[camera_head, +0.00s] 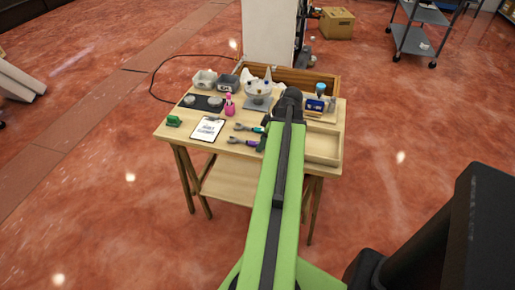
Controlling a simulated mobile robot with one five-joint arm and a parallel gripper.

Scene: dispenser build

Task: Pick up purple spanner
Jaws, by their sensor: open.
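The purple spanner (244,142) lies on the wooden table near its front edge, with a grey head to the left and its purple handle to the right. A second spanner with a teal handle (249,128) lies just behind it. My green arm reaches over the table from the front. My gripper (267,127) is small and dark at the arm's far end, just right of the spanners' handles. It is open, and nothing shows held in it. The arm partly hides the gripper and the table below it.
The table (172,132) also bears a clipboard (208,128), a pink bottle (229,105), a green block (174,121), grey bins (204,80), a white-topped device (257,91) and a blue item (315,104). A shallow wooden tray (322,147) is right of my arm. A trolley (412,40) stands far right.

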